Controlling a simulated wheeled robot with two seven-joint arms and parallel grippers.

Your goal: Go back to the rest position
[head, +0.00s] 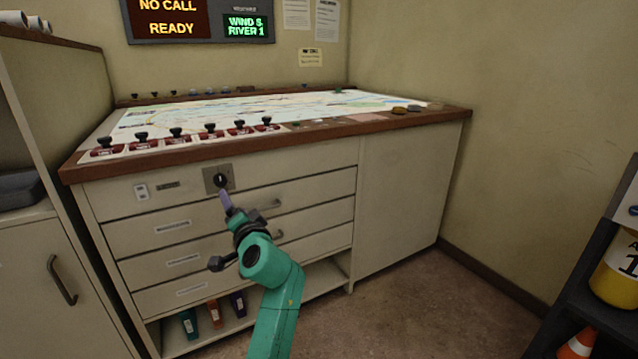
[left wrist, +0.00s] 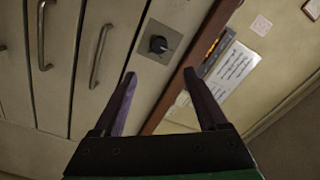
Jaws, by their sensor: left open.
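My left gripper (head: 226,199) is in front of the dispatch console (head: 400,190), its fingers pointing up toward a black knob (head: 220,180) on a square metal plate. In the left wrist view my left gripper (left wrist: 160,95) is open with nothing between its fingers. The knob (left wrist: 158,44) shows beyond the fingertips, apart from them in that view. In the head view the fingers overlap the area just below the knob, and I cannot tell the exact gap. My right gripper is in neither view.
A map table top (head: 300,107) carries several red-based black-knobbed pieces (head: 176,136) along its front edge. Drawers with handles (head: 268,206) lie below the knob. A dark shelf (head: 590,290) with a yellow container (head: 617,275) and orange cone (head: 578,345) stands right. The floor (head: 400,305) between is clear.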

